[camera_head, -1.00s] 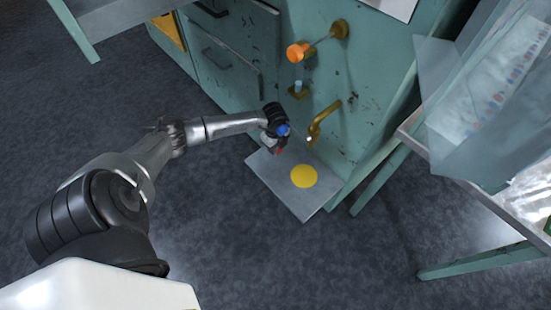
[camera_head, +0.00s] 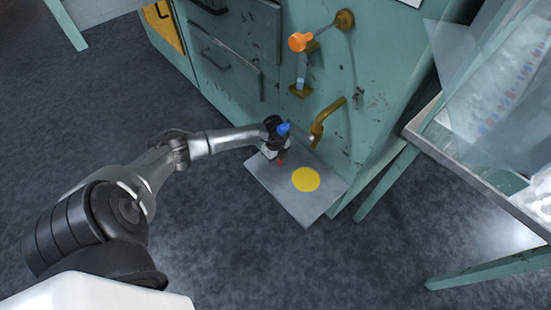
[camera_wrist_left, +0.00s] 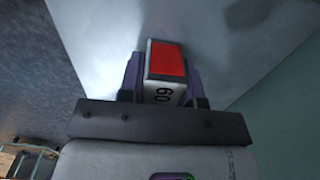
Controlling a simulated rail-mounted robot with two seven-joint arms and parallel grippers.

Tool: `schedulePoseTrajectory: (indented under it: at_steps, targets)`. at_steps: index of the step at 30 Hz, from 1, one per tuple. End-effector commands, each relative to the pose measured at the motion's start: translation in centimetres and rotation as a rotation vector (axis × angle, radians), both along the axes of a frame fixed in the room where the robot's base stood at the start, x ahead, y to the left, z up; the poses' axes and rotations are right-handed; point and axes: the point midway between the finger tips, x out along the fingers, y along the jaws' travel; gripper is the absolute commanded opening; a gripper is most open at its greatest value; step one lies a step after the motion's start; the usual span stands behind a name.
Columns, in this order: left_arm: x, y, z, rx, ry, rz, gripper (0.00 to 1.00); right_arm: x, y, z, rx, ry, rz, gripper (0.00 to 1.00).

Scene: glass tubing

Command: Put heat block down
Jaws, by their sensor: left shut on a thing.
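The heat block is a small block with a red face and a white side marked 60; it shows in the left wrist view (camera_wrist_left: 166,60) between the purple fingers of my left gripper (camera_wrist_left: 166,78). In the head view my left gripper (camera_head: 274,148) is at the left back part of a grey metal plate (camera_head: 306,210), with a bit of the red block (camera_head: 281,162) showing below it. The gripper is shut on the block. I cannot tell whether the block touches the plate. My right gripper is not in view.
A yellow disc (camera_head: 306,179) marks the plate, with nothing on it. Behind are the teal cabinet (camera_head: 371,110), a brass spout (camera_head: 327,118) and an orange-headed glass fitting (camera_head: 300,42). A blue piece (camera_head: 284,128) shows close to my gripper. A metal-topped table (camera_head: 480,180) stands at right.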

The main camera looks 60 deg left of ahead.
Motion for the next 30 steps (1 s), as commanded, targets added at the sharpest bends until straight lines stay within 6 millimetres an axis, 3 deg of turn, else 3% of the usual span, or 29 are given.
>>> schedulePoseTrajectory:
  at_steps: [5, 6, 13, 22, 30]
  targets:
    - [0.0, 0.0, -0.3, 0.0, 0.0, 0.0, 0.06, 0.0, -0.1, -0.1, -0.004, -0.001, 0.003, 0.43]
    - [0.0, 0.0, -0.3, 0.0, 0.0, 0.0, 0.35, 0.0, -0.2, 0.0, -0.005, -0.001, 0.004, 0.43]
    - [0.0, 0.0, -0.3, 0.0, 0.0, 0.0, 0.57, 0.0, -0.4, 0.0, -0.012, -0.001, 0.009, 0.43]
    - [0.0, 0.0, 0.1, 0.0, 0.0, 0.0, 0.57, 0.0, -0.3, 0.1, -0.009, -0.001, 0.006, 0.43]
    - [0.0, 0.1, 4.6, 0.002, -0.002, -0.002, 0.57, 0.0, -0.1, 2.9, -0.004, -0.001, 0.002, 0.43]
